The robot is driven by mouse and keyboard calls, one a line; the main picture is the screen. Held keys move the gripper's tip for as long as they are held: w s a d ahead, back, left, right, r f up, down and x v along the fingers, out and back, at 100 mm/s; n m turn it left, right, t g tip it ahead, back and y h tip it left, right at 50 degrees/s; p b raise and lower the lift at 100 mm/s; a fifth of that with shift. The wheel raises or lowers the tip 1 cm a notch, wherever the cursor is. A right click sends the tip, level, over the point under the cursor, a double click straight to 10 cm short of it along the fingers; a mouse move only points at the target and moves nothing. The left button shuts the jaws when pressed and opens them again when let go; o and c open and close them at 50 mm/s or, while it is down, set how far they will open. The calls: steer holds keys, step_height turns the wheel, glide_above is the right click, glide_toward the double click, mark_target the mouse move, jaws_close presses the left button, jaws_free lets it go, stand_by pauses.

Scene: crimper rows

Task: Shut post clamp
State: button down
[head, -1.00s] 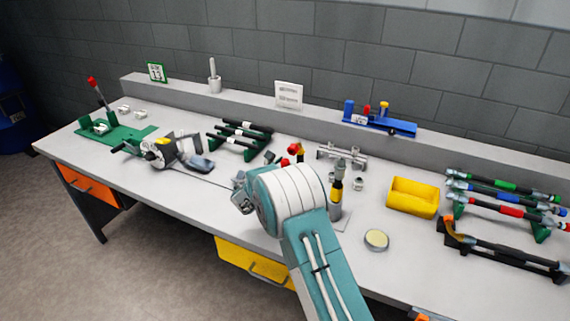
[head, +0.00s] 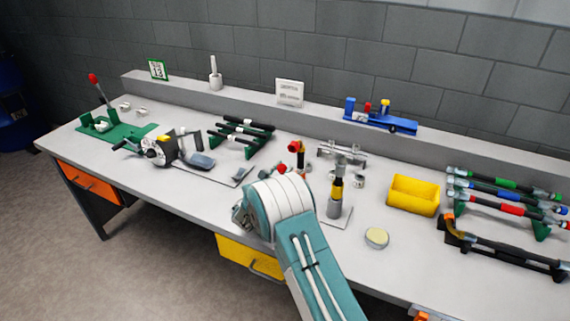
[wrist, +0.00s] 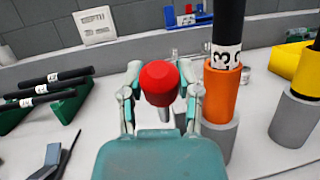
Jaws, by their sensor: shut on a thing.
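A red knob (wrist: 158,84) sits between the two fingers of my gripper (wrist: 160,72) in the wrist view, and the gripper is shut on it. Just right of it stands a black hose (wrist: 226,25) with a white number label and an orange collar (wrist: 221,92), upright in a grey post clamp (wrist: 217,138). In the head view this orange-and-black hose (head: 301,158) shows behind my wrist, with a red end on top. A small red spot, likely the knob (head: 281,168), shows left of it. My wrist hides the fingers and the clamp's base there.
A second grey holder (head: 340,209) with a yellow-collared hose stands to the right. A yellow bin (head: 413,195) and a round tin (head: 376,238) are farther right. Black hoses on a green rack (head: 238,135) and a hand-cranked tool (head: 165,150) are left.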

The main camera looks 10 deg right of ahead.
steer(key=shift+s+a+f+t+h, duration=0.4)
steer(key=c, duration=0.6)
jaws_free()
steer(key=shift+s+a, duration=0.1)
steer(key=shift+a, duration=0.05)
steer(key=v, duration=1.2)
steer(key=shift+f, duration=0.1)
